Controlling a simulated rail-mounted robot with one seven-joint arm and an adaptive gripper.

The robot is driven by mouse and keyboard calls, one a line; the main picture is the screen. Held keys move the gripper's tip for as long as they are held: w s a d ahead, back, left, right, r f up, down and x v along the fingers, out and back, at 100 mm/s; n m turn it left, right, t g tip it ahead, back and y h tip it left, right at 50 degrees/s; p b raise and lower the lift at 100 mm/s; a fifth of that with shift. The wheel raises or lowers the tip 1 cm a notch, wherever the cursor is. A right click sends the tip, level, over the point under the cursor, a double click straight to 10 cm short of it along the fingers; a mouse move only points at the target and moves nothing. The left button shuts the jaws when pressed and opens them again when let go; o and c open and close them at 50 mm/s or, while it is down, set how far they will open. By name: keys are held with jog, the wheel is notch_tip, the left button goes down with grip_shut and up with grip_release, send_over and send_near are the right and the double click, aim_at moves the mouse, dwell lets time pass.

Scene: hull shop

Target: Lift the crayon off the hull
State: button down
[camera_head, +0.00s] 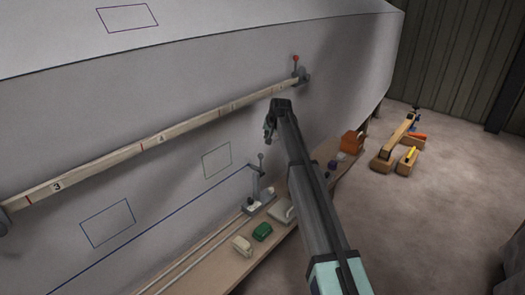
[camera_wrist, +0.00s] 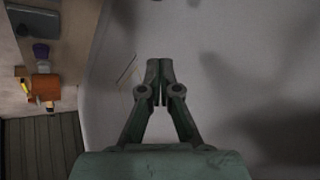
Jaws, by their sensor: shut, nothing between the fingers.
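The pale grey hull (camera_head: 330,60) fills the left and middle of the head view, with a blue line and several outlined rectangles on it. In the wrist view, its surface (camera_wrist: 235,70) lies beyond my fingers. I cannot pick out a crayon for certain in either view. My gripper (camera_head: 269,134) is in front of the hull, just below the right end of the batten. In the wrist view, my gripper (camera_wrist: 160,76) has its fingertips together and empty. I cannot tell whether they touch the hull.
A numbered batten (camera_head: 135,147) slants across the hull, with a red-knobbed clamp (camera_head: 297,68) at its right end. Below, a wooden bench (camera_head: 215,276) carries a green block (camera_head: 262,231), a pale block (camera_head: 242,246) and an orange block (camera_head: 351,143). Wooden pieces (camera_head: 393,142) stand on the floor right.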

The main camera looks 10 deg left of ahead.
notch_tip(320, 180, down, 9)
jog(key=w+a+p, duration=0.1)
jog(key=a+p, duration=0.1)
jog(key=p, duration=0.2)
jog(key=shift+a, duration=0.3)
dwell(0.3)
jog(key=shift+s+f, duration=0.1)
